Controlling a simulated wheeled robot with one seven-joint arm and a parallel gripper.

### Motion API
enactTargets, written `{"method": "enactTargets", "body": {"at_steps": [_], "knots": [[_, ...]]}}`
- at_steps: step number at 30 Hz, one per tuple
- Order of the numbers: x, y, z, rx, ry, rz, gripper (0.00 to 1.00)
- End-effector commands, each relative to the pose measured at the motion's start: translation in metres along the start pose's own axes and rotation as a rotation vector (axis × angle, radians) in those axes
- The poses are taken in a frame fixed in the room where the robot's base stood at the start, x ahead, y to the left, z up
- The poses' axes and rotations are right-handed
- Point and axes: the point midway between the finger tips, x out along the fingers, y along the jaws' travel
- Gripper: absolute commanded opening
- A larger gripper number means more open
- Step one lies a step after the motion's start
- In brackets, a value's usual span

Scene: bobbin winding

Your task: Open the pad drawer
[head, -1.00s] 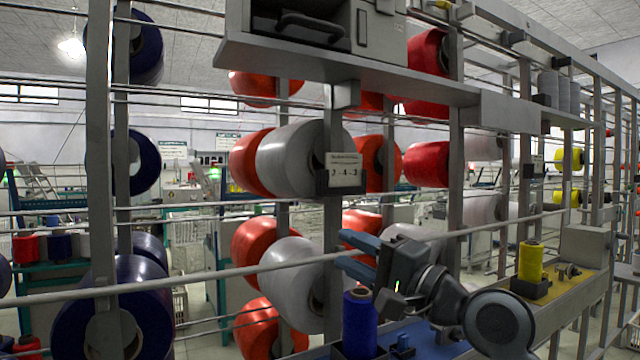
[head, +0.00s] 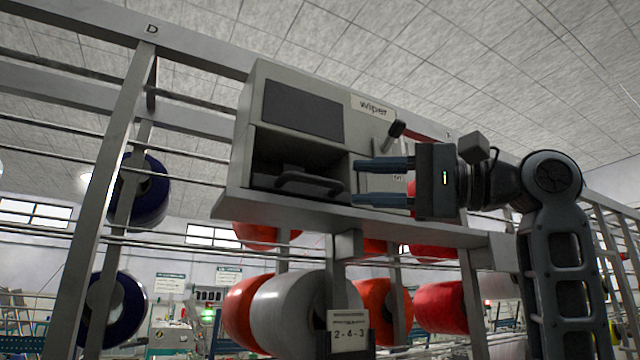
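A grey cabinet with a "wiper" label (head: 373,107) stands on a shelf (head: 270,210) up on the rack. Its lower left opening holds a dark drawer (head: 270,181) with a black bar handle (head: 310,182). The cabinet has a dark panel (head: 302,108) above that opening. My gripper (head: 356,183) is level with the drawer handle, to its right, with its two blue fingers pointing left. The fingers are apart with a gap between them and nothing shows in it. The fingers cover part of the cabinet's right side.
A dark lever (head: 396,129) juts from the cabinet's right side, just above my gripper. Below the shelf hang several red and white yarn cones (head: 300,310) and a "2-4-3" tag (head: 348,331). Rack posts (head: 95,200) and rods stand left.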

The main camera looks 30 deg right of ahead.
Motion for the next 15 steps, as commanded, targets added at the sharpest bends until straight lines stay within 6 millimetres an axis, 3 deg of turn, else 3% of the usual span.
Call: {"method": "enactTargets", "body": {"at_steps": [15], "knots": [[0.067, -0.001, 0.000, 0.002, -0.002, 0.001, 0.38]]}}
